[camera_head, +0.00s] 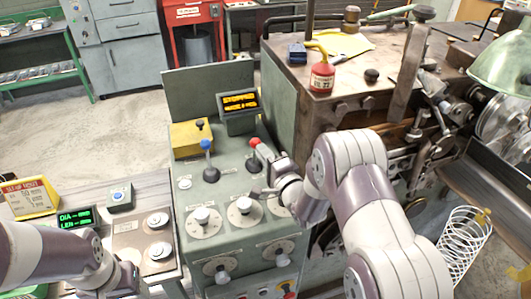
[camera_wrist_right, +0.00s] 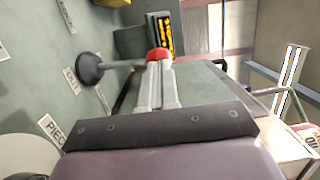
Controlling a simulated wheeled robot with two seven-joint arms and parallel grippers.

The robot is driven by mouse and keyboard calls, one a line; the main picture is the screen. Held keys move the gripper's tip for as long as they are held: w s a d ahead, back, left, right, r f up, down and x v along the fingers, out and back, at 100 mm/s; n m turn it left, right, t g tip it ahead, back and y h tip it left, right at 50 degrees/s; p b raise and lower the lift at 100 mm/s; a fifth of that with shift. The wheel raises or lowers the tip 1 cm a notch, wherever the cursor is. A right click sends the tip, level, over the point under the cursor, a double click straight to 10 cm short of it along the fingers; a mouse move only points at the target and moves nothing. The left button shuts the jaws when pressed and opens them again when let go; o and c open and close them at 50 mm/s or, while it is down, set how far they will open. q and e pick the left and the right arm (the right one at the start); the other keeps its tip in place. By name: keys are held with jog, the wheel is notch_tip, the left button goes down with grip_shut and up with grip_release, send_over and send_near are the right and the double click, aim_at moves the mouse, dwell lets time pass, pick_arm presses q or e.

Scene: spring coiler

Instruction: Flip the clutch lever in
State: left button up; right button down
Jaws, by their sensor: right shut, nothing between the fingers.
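A lever with a red knob (camera_head: 255,143) stands on the green control panel (camera_head: 187,220). It also shows in the right wrist view (camera_wrist_right: 158,54), its thin stem running left to a dark round base beside a label reading OUT (camera_wrist_right: 71,80). My right gripper (camera_head: 268,154) is shut and empty, its fingertips right at the red knob; I cannot tell whether they touch it. The fingers (camera_wrist_right: 156,82) hide part of the knob in the wrist view. My left gripper (camera_head: 122,280) is low at the left, away from the lever, its fingers unclear.
A blue-knobbed lever (camera_head: 206,146) stands left of the red one. White dials (camera_head: 202,216) are nearer on the panel. A small display (camera_head: 239,102) is behind. A brown machine bench (camera_head: 335,85) with a red can (camera_head: 321,78) rises at the right.

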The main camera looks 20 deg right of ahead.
jog(key=w+r+g+p, duration=0.1)
jog(key=p, duration=0.1)
jog(key=w+r+g+p, duration=0.1)
jog(key=w+g+p, duration=0.1)
jog(key=p, duration=0.1)
jog(key=w+r+g+p, duration=0.1)
jog(key=w+p, duration=0.1)
jog(key=p, duration=0.1)
jog(key=shift+a+m+h, duration=0.1)
jog(key=shift+m+h, duration=0.3)
jog(key=shift+w+f+g+p, duration=0.2)
jog(key=shift+w+g+p, duration=0.7)
jog(key=shift+w, duration=0.35)
jog(key=shift+r, duration=0.1)
